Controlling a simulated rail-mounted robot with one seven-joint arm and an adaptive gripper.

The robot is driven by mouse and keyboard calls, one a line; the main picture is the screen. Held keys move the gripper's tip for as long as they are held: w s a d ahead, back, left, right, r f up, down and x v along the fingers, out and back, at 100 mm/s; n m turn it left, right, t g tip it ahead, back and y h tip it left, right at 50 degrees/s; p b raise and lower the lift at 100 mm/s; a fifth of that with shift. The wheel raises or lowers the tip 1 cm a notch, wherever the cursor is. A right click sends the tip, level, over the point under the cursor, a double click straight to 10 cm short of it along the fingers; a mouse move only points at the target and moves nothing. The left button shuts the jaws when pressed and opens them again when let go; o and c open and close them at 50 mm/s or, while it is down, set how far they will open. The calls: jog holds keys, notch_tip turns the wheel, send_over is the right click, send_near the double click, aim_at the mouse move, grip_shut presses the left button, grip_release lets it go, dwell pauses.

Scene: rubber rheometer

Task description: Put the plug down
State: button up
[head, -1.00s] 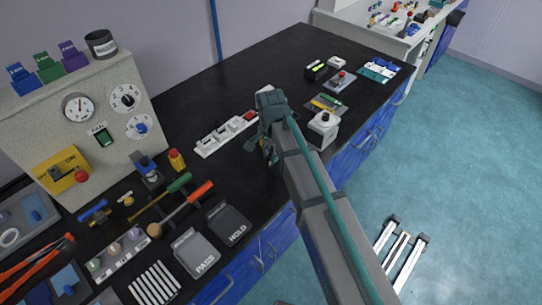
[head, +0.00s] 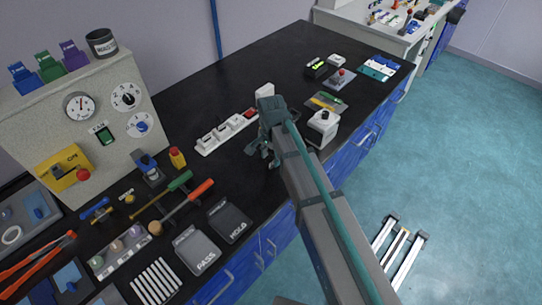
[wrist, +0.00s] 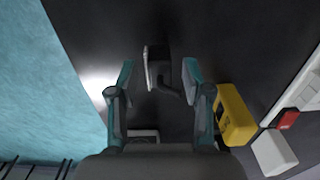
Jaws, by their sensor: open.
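A dark plug with a pale flat face (wrist: 158,68) shows in the wrist view, in the gap between my fingertips. A dark curved piece, perhaps its cord, runs down from it on the right. My gripper (wrist: 157,72) is open, with a visible gap between each finger and the plug. In the head view my gripper (head: 262,150) is low over the black bench, right of the white power strip (head: 226,133). The plug cannot be made out there. Whether the plug touches the bench is unclear.
A yellow block (wrist: 236,115) stands close by my right finger in the wrist view. A white block (wrist: 273,153) and the strip's red switch (wrist: 288,120) lie farther right. A white device with a dark knob (head: 323,125) stands right of my arm.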

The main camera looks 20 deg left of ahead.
aim_at(271, 158)
notch_tip(271, 158, up, 12)
jog(key=b, duration=0.3)
jog(key=shift+r, duration=0.2)
dwell(0.3)
jog(key=shift+r, duration=0.1)
